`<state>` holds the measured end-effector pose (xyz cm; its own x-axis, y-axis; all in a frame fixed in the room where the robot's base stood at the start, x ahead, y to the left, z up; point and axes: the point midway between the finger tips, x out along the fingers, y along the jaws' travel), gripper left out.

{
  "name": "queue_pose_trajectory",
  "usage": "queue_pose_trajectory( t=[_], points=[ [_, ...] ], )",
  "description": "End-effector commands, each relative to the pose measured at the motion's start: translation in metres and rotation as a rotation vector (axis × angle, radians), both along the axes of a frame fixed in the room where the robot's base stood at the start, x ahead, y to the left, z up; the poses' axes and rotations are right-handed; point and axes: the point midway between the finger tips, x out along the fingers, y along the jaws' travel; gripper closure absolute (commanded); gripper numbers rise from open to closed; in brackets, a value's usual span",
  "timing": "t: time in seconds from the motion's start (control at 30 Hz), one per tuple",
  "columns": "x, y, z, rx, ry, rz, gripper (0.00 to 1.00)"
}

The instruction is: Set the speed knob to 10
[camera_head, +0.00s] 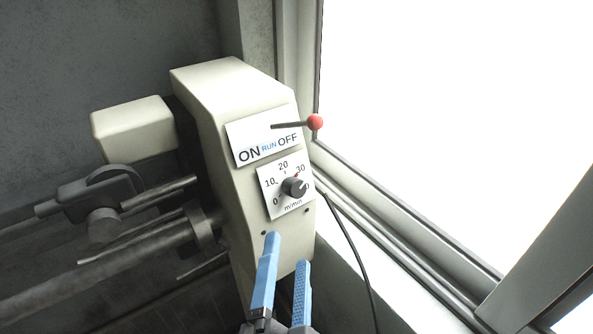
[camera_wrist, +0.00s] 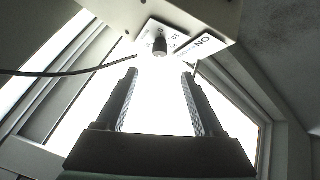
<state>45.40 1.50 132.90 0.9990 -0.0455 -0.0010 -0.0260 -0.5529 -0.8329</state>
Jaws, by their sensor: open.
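The speed knob (camera_head: 295,187) is a small dark dial on a white scale plate (camera_head: 270,190) marked 0, 10, 20, 30 and m/min. In the wrist view the knob (camera_wrist: 159,46) lies beyond the gap between my fingertips (camera_wrist: 160,74), roughly centred.
Above the scale is an ON/RUN/OFF plate (camera_head: 246,139) with a red-ball lever (camera_head: 314,122) reaching right. Both plates are on a cream machine housing (camera_head: 215,100). A black cable (camera_head: 356,255) hangs at right beside the bright window (camera_head: 450,100). Metal shafts (camera_head: 150,225) lie at left.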

Motion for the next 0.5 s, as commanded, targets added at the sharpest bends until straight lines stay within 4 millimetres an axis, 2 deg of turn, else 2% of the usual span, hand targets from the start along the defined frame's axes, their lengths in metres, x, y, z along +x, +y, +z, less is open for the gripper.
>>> queue_pose_trajectory(
  t=[0.17,0.5],
  points=[
    [0.017,-0.001,0.001,-0.002,-0.002,0.000,0.31],
    [0.078,-0.004,0.005,-0.002,-0.002,0.000,0.31]
  ],
)
